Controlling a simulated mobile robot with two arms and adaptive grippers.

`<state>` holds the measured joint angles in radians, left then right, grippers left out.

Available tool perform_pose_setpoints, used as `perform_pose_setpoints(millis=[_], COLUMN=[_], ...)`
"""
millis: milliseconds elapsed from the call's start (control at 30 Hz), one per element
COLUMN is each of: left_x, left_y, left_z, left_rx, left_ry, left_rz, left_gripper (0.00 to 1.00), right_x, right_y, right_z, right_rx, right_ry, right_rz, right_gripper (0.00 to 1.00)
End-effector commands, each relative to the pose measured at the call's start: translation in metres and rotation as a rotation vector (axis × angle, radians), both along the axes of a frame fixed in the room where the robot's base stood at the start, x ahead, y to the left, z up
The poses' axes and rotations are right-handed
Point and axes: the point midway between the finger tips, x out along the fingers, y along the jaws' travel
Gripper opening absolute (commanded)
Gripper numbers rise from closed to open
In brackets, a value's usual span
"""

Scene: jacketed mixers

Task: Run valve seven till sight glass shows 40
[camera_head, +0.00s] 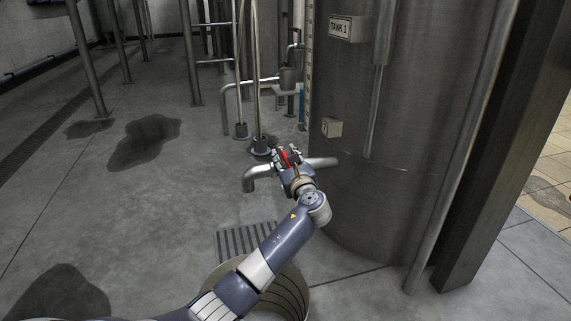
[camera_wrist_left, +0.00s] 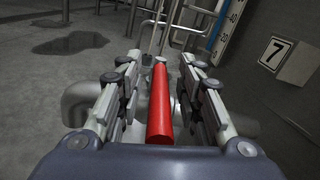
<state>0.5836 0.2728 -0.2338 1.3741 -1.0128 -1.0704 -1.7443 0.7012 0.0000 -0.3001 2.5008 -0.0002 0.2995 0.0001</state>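The red valve lever (camera_head: 285,158) sits on a metal outlet pipe (camera_head: 258,174) at the tank's foot. In the left wrist view the lever (camera_wrist_left: 160,105) stands between the fingers of my left gripper (camera_wrist_left: 160,85), with a gap on each side. The gripper (camera_head: 287,156) is open around it. A plate marked 7 (camera_wrist_left: 276,53) is to the right. The sight glass (camera_wrist_left: 217,28) shows blue beside a scale with 40 and 20; its exact level is unclear. Its blue part also shows in the head view (camera_head: 301,104). My right gripper is out of view.
The large steel tank (camera_head: 385,150), labelled TANK 1 (camera_head: 340,28), stands right of the valve. An open round container (camera_head: 300,285) is below my left arm, beside a floor grate (camera_head: 240,241). Vertical pipes (camera_head: 258,90) stand behind. Dark puddles (camera_head: 145,140) mark the floor at left.

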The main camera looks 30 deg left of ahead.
Motion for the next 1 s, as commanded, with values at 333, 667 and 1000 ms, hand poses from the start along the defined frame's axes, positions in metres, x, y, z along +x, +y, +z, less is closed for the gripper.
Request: perform_pose_setpoints(millis=[333, 667, 1000], left_x=[0.002, 0.002, -0.001], left_y=[0.003, 0.002, 0.005], left_z=[0.000, 0.000, 0.005], left_rx=[0.001, 0.000, 0.001], left_ry=[0.001, 0.000, 0.003], left_rz=[0.000, 0.000, -0.048], left_gripper=[0.32, 0.00, 0.00], right_x=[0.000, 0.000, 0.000], right_y=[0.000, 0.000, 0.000], right_z=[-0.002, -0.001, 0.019], right_rx=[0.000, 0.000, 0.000], right_ry=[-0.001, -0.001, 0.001], right_rz=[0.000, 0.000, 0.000], right_gripper=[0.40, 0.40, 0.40])
